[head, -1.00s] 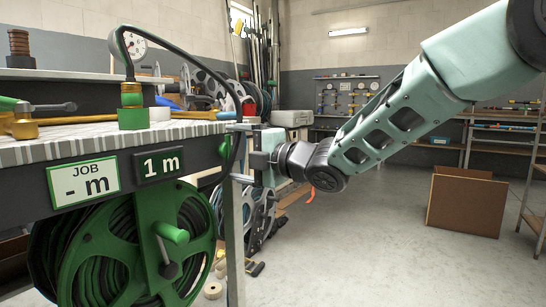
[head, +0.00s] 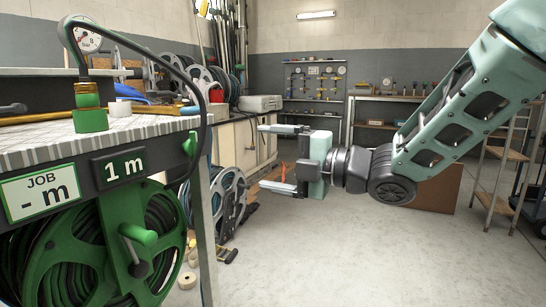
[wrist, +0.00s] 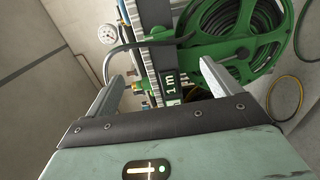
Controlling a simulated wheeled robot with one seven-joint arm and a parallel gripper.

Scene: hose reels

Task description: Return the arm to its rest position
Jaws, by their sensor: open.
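My arm reaches in from the upper right of the head view. My gripper (head: 277,160) is open and empty, its two fingers pointing left toward the bench with a clear gap to it. In the wrist view the two fingers (wrist: 158,90) stand wide apart with nothing between them. The green hose reel (head: 100,245) hangs under the bench (head: 120,135); it also shows beyond the fingers in the wrist view (wrist: 245,45). A dark hose (head: 165,55) loops from the gauge fitting over the bench edge.
A job board (head: 42,195) and a 1 m sign (head: 118,167) are on the bench front. Blue-grey reels (head: 228,195) stand on the floor behind the bench. A cardboard box (head: 440,188) stands behind my arm.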

